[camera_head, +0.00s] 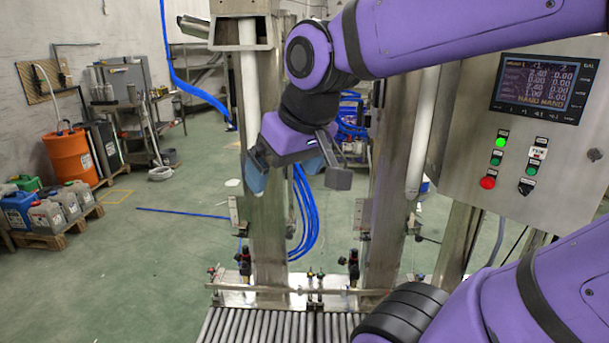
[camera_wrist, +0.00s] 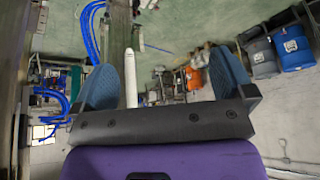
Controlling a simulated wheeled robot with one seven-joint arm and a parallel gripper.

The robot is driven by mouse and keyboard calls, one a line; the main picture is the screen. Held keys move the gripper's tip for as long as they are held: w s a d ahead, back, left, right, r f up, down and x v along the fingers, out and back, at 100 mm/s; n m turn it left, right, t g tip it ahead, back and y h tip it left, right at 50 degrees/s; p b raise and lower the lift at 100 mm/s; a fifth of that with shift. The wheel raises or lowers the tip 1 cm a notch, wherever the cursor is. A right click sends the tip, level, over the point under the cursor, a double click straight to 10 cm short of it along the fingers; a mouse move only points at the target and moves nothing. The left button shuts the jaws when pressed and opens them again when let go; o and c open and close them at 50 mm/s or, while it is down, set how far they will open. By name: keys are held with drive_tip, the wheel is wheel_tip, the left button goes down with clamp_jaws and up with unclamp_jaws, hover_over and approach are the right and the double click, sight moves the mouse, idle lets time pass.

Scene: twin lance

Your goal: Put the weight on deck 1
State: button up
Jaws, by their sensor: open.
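My gripper (camera_head: 296,180) is raised in front of the left steel column in the head view, its fingers spread with nothing between them. In the wrist view its two blue-padded fingers (camera_wrist: 164,78) are wide apart. A white lance (camera_wrist: 131,80) shows beyond them, apart from the pads. I cannot make out a weight in either view. A roller deck (camera_head: 270,328) lies at the bottom of the head view, below the gripper, and its visible part is bare. No deck number is readable, so I cannot tell which deck is deck 1.
Two upright white lances, left (camera_head: 249,90) and right (camera_head: 417,135), stand by steel columns. A control panel (camera_head: 525,130) is at the right. An orange drum (camera_head: 70,158) and several containers on a pallet (camera_head: 50,240) stand at the left. The green floor between is mostly open.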

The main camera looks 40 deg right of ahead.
drive_tip(key=shift+s, duration=2.15)
